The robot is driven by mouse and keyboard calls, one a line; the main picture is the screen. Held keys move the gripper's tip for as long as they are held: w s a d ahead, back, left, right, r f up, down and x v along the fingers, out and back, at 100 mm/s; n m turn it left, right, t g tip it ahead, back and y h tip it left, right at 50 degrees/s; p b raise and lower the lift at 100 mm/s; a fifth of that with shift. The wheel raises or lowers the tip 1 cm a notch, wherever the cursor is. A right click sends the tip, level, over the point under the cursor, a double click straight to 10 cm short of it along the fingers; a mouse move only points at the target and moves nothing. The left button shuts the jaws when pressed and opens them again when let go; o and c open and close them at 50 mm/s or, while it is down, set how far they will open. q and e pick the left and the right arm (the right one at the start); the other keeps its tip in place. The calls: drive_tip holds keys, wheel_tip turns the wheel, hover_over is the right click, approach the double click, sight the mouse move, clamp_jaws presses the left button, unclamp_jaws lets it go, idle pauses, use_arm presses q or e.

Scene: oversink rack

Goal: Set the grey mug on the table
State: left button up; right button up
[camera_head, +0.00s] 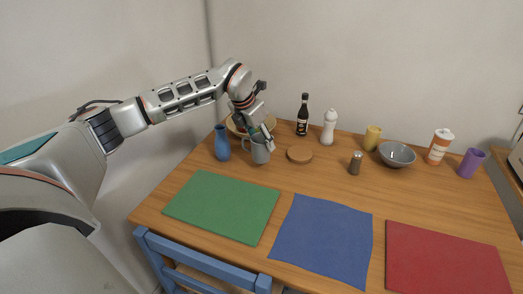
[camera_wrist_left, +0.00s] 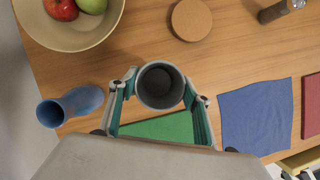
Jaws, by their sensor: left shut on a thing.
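The grey mug (camera_head: 260,153) is upright at the back left of the wooden table (camera_head: 325,177), between the blue vase and the round cork trivet. My left gripper (camera_head: 262,134) comes down on it from above and is shut on it. In the left wrist view the mug (camera_wrist_left: 160,86) shows from above, its dark empty inside facing the camera, with a finger of my left gripper (camera_wrist_left: 160,98) on each side. I cannot tell whether its base touches the table. My right gripper is not in view.
A blue vase (camera_head: 221,143) stands close left of the mug, a fruit bowl (camera_wrist_left: 73,42) behind it, a cork trivet (camera_head: 299,154) to its right. A green mat (camera_head: 222,206) lies in front. A bottle (camera_head: 303,114), shakers, cups and a grey bowl (camera_head: 397,155) line the back.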

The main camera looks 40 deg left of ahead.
use_arm(q)
wheel_tip(320, 180, down, 4)
drive_tip(key=shift+r+b, duration=0.1)
drive_tip(key=shift+b, duration=0.2)
drive_tip(key=o, duration=1.3)
